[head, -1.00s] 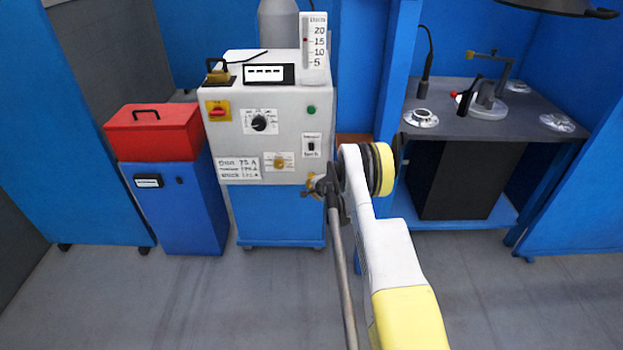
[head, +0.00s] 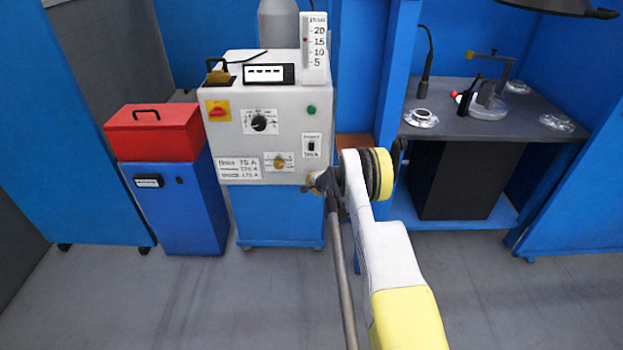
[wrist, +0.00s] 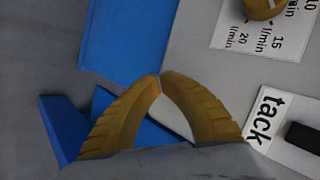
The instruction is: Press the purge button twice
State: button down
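The grey machine (head: 230,130) carries a front panel with controls. A round green button (head: 311,110) is at the panel's upper right; I cannot read any purge label on it. My gripper (head: 312,181) is at the panel's lower right corner, below the green button and the black rocker switch (head: 311,147). In the wrist view its two ribbed yellow-brown fingers (wrist: 160,76) meet at the tips, shut with nothing between them. The wrist view also shows a brass knob (wrist: 263,7) and a black switch (wrist: 305,138) beside a "tack" label. I cannot tell whether the fingertips touch the panel.
A red box (head: 152,131) stands on a blue cabinet (head: 178,208) left of the machine. A dark worktable (head: 460,122) with a glass dish and metal parts is at the right. The grey floor (head: 230,300) in front is clear.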

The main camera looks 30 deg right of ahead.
jog(key=shift+w+d, duration=0.1)
jog(key=shift+w, duration=0.05)
dwell(0.7)
jog(key=shift+w+d, duration=0.15)
jog(key=shift+w, duration=0.05)
jog(key=shift+s, duration=0.1)
dwell(0.4)
jog(key=shift+s+a, duration=0.25)
jog(key=shift+s+a, duration=0.7)
jog(key=shift+s, duration=0.35)
jog(key=shift+s+a, duration=0.7)
jog(key=shift+s, duration=0.3)
